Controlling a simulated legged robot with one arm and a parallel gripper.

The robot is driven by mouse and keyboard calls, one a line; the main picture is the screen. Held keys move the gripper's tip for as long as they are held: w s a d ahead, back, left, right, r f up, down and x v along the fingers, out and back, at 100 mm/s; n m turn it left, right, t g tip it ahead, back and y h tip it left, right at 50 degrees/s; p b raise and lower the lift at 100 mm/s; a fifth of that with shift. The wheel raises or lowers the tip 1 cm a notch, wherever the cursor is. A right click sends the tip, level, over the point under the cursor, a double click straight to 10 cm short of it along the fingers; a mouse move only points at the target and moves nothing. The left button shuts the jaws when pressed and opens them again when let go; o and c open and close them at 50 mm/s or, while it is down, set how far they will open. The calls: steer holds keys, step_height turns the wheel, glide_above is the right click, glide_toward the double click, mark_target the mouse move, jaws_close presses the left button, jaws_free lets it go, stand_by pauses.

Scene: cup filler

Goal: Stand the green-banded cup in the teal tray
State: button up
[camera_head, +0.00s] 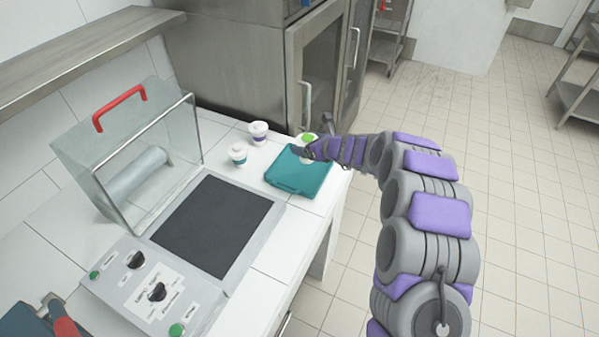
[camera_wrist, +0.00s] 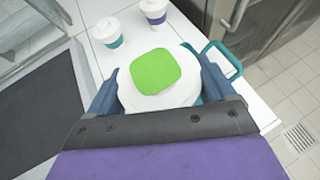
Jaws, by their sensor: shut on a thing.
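A cup with a white lid and a green patch on top (camera_wrist: 155,72) is between the fingers of my gripper (camera_wrist: 158,90), which is shut on it. The cup's side and band are hidden from above. In the head view the green-topped cup (camera_head: 308,137) shows just past my gripper (camera_head: 312,149), at the far edge of the teal tray (camera_head: 297,183). In the wrist view a teal handle of the tray (camera_wrist: 234,62) shows beyond the cup, and the rest is mostly hidden. I cannot tell whether the cup touches the tray.
A teal-banded cup (camera_head: 238,154) and a purple-banded cup (camera_head: 258,132) stand on the white counter left of the tray. A sealing machine with a dark plate (camera_head: 212,224) and clear hood fills the counter's left. A steel cabinet (camera_head: 318,75) stands behind.

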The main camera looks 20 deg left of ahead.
mark_target(303, 159)
steer(key=shift+s+a+f, duration=0.15)
steer(key=shift+a+f, duration=0.05)
steer(key=shift+a, duration=0.2)
steer(key=f+b, duration=0.2)
steer(key=f, duration=0.4)
steer(key=shift+a+f, duration=0.2)
step_height(303, 159, down, 4)
steer(key=shift+r+b, duration=0.15)
steer(key=shift+b, duration=0.25)
steer(key=shift+d+r, duration=0.1)
steer(key=o, duration=1)
steer(key=p+v, duration=0.1)
steer(key=v, duration=1.1)
